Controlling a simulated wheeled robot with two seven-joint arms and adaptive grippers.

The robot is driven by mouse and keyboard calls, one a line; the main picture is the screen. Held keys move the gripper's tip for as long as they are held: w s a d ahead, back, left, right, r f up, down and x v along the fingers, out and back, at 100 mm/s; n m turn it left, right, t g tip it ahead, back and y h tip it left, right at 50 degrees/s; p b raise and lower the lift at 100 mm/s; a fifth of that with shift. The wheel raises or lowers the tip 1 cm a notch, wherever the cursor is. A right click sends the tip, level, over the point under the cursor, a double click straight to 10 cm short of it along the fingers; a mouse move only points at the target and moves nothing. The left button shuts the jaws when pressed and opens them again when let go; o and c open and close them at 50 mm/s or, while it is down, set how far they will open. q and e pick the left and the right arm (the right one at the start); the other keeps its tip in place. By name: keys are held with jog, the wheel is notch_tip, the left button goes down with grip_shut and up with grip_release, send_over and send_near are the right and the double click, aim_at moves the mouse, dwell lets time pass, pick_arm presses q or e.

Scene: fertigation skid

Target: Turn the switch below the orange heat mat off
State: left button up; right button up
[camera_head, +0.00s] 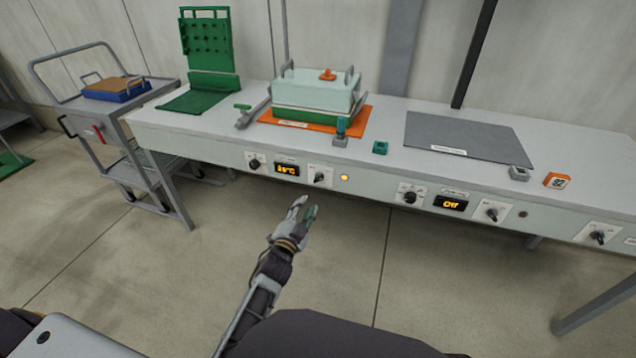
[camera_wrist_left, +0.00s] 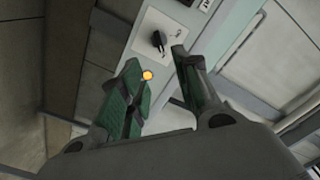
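The orange heat mat (camera_head: 358,129) lies on the bench under a lidded pale-green box. On the panel below it are a dial (camera_head: 254,163), a lit display (camera_head: 287,170), a black switch knob (camera_head: 320,177) on a white plate and a glowing amber lamp (camera_head: 344,178). My left gripper (camera_head: 304,208) is in front of and below this panel, apart from it. In the left wrist view the gripper (camera_wrist_left: 155,60) is open and empty. The switch knob (camera_wrist_left: 158,41) shows just beyond its fingertips, with the lamp (camera_wrist_left: 147,75) between the fingers. My right gripper is not in view.
A grey mat (camera_head: 465,137) to the right has its own dial (camera_head: 410,196), display reading Off (camera_head: 451,203) and switch (camera_head: 492,212). Another knob (camera_head: 598,237) is at the far right. A trolley (camera_head: 150,150) stands left. The floor before the bench is clear.

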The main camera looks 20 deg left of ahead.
aim_at(319, 180)
pick_arm(q)
jog(key=shift+w+d+b, duration=0.2)
jog(key=shift+w+b, duration=0.95)
jog(key=shift+w, duration=5.7)
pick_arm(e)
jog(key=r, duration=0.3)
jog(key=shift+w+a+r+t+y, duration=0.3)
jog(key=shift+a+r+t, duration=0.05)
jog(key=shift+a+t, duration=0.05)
pick_arm(q)
jog(key=shift+c, duration=0.2)
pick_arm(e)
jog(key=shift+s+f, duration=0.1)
pick_arm(q)
grip_shut()
